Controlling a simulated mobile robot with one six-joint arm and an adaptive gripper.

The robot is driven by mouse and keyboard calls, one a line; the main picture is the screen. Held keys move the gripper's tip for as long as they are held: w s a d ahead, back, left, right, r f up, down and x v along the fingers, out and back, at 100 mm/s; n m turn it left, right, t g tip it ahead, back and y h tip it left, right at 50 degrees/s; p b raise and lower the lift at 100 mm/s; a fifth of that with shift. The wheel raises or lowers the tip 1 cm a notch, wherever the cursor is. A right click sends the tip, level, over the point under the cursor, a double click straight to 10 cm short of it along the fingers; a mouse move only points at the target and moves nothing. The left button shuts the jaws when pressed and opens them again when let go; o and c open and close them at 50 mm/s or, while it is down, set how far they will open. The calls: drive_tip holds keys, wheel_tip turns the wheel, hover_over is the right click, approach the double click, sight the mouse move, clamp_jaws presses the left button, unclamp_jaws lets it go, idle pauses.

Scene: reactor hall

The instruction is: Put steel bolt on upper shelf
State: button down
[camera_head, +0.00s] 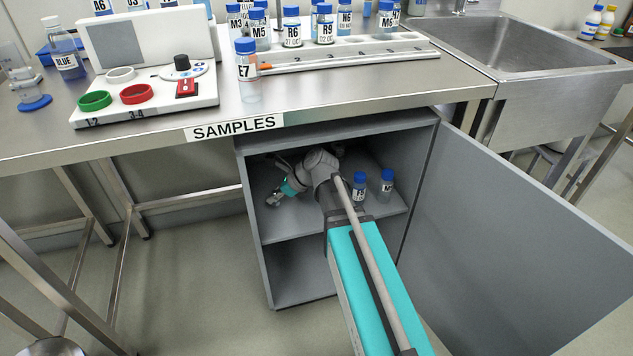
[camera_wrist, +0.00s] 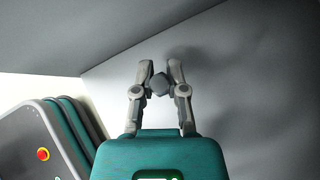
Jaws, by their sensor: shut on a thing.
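The steel bolt (camera_wrist: 159,84) shows its grey hexagonal head in the wrist view. My gripper (camera_wrist: 160,76) is shut on it, one finger on each side. In the head view my gripper (camera_head: 274,199) is inside the open grey cabinet, at the left over the upper shelf (camera_head: 335,224). The bolt is too small to make out clearly there. I cannot tell whether the bolt touches the shelf. My arm hides part of the shelf's middle.
Two blue-capped vials, one of them (camera_head: 387,182), stand on the shelf's right part. The cabinet door (camera_head: 510,240) is swung open to the right. The bench (camera_head: 330,105) overhangs the cabinet, with vial E7 (camera_head: 248,75) near its front edge. The lower compartment (camera_head: 300,275) looks empty.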

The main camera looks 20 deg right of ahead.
idle(0.3)
drive_tip(key=w+d, duration=0.2)
drive_tip(key=w, duration=0.3)
drive_tip(key=w+d, duration=0.3)
drive_tip(key=w, duration=0.2)
drive_tip(key=w+d, duration=0.3)
drive_tip(key=w, duration=0.3)
drive_tip(key=shift+d, duration=0.15)
drive_tip(key=shift+f, duration=0.1)
drive_tip(key=shift+f+b, duration=1.7)
drive_tip(key=shift+b, duration=0.05)
drive_tip(key=c, duration=0.7)
unclamp_jaws()
